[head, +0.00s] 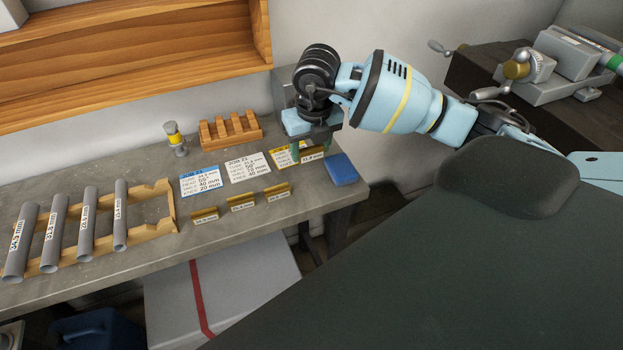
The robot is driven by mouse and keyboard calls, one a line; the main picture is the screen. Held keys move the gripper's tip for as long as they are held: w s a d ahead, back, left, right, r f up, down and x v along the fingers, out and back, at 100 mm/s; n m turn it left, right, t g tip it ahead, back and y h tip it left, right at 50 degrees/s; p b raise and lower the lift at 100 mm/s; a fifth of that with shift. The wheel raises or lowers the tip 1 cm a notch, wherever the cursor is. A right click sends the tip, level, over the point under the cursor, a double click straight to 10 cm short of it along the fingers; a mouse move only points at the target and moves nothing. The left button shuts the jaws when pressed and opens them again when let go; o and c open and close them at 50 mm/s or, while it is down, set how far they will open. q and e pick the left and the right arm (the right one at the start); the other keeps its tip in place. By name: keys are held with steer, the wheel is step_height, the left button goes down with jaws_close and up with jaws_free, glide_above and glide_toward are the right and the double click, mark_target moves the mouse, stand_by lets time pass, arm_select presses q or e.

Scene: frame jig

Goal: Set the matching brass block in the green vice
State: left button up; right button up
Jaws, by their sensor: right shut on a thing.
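My right gripper (311,148) is shut on a brass block (313,156) with a white size label, at the right end of the grey bench. Whether the block touches the bench is hard to tell. Three similar labelled brass blocks stand in a row on the bench: one at left (205,216), one in the middle (241,205) and one at right (277,192). Their small print is too small to read surely. I cannot make out a green vice; only a machine part at top right has a green band (613,62). My left gripper is out of view.
Several labelled grey tubes (86,220) lie on a wooden rack (154,190). Job cards (200,181) lie behind the blocks. A blue pad (341,170) lies just right of my right gripper. A slotted wooden holder (230,130) stands behind. A white box (245,270) sits below the bench.

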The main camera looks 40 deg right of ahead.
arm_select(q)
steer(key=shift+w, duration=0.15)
arm_select(e)
steer(key=shift+s+a+n, duration=0.15)
steer(key=shift+a+n, duration=0.05)
steer(key=shift+n, duration=0.4)
steer(key=n, duration=0.1)
steer(key=a+n, duration=0.1)
steer(key=n, duration=0.1)
steer(key=shift+s+a+y, duration=0.1)
steer(key=shift+s+y, duration=0.2)
steer(key=shift+s, duration=0.05)
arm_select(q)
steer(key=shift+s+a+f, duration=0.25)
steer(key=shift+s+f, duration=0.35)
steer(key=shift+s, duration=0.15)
arm_select(e)
steer(key=s+a+n+g, duration=0.1)
steer(key=s+a+n, duration=0.3)
steer(key=n, duration=1.3)
steer(key=s+a+n+g, duration=0.2)
steer(key=s+a+n, duration=0.3)
steer(key=n, duration=1.2)
steer(key=shift+s+a+n+g, duration=0.25)
steer(key=shift+s+n+g, duration=0.05)
steer(key=shift+s, duration=0.35)
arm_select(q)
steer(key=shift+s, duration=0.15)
arm_select(e)
steer(key=shift+s, duration=0.1)
